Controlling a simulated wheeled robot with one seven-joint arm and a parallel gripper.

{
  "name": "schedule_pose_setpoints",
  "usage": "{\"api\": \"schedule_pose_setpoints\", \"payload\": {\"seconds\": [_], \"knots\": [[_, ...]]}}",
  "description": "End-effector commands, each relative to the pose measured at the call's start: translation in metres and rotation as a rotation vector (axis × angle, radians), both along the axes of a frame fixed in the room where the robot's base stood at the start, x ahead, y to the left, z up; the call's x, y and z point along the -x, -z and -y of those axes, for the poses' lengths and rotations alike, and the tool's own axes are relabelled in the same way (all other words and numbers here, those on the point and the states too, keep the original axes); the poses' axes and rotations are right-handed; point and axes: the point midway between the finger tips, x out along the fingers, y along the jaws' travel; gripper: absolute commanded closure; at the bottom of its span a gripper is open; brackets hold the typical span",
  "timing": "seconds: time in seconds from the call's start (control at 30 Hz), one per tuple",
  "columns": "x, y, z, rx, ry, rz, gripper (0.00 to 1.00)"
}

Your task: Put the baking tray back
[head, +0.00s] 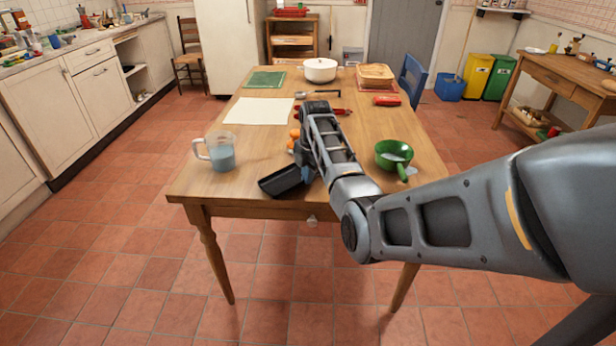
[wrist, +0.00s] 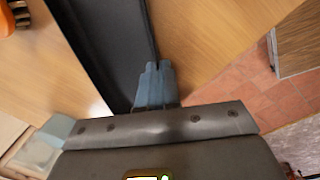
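The baking tray (head: 283,182) is dark, almost black, and sits tilted at the front edge of the wooden table (head: 250,150). My gripper (head: 306,172) is at its right end, partly hidden by my arm in the head view. In the wrist view the tray (wrist: 100,35) runs up and left from the blue-grey fingers (wrist: 155,85), which are closed together on its rim. I cannot tell whether the tray touches the tabletop.
A measuring jug (head: 217,152) with blue liquid stands left of the tray. An orange object (head: 294,135) lies just behind it. Pale paper (head: 259,110), a green mat (head: 264,79) and a white pot (head: 320,70) are farther back.

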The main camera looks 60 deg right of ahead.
Motion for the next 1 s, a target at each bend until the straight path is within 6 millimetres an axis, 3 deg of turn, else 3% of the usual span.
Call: {"api": "schedule_pose_setpoints", "payload": {"seconds": [0.47, 0.73, 1.0], "knots": [[-0.0002, 0.0112, 0.0003, 0.001, 0.0, 0.001, 1.0], [-0.0001, 0.0103, 0.0001, 0.0, 0.0, 0.001, 0.72], [-0.0002, 0.0079, 0.0002, 0.001, 0.0, 0.001, 0.72]]}}
